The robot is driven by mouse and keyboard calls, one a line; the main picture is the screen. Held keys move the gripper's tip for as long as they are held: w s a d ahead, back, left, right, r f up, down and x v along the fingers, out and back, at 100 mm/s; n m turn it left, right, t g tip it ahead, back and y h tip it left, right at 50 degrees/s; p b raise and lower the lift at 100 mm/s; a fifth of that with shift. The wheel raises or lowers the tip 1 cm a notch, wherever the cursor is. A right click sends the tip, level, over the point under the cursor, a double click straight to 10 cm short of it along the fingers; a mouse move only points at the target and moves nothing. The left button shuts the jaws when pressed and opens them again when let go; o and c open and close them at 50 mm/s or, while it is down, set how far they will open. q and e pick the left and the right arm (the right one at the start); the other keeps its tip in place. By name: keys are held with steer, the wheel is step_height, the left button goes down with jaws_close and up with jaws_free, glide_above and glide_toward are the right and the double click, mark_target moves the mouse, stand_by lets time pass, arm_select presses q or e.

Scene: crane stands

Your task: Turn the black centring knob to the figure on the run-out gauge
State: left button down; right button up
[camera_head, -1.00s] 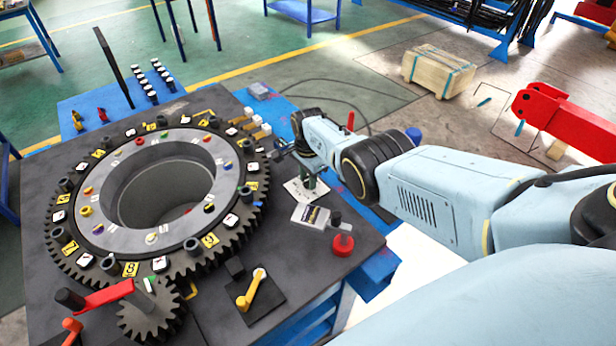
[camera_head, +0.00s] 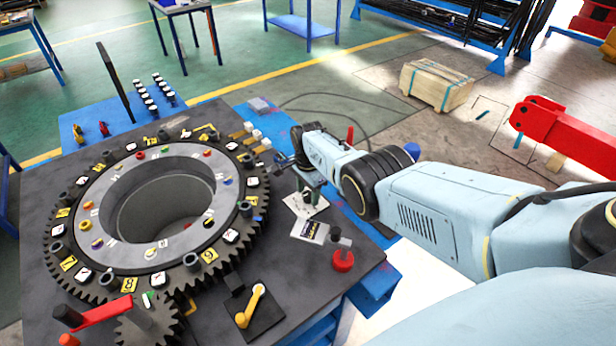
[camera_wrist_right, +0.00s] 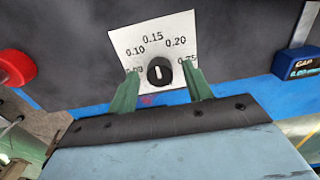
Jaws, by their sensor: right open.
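The black centring knob (camera_wrist_right: 160,71) sits on a white scale plate (camera_wrist_right: 178,24), which shows 0.10, 0.15 and 0.20; the end figures are partly covered by my fingers. Its white mark points up, roughly towards 0.15. My right gripper (camera_wrist_right: 160,90) is open, its green fingers standing on either side of the knob and a little below it, with gaps to it. I cannot pick out the run-out gauge reading. My left gripper is not in view.
A large toothed ring (camera_head: 85,245) with numbered tags fills the table's left. A red crank (camera_head: 100,311) is at the front left.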

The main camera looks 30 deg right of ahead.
mark_target(308, 194)
step_height(308, 194, up, 6)
steer(key=p, duration=0.4)
step_height(308, 194, up, 7)
steer(key=p, duration=0.1)
stand_by(0.4)
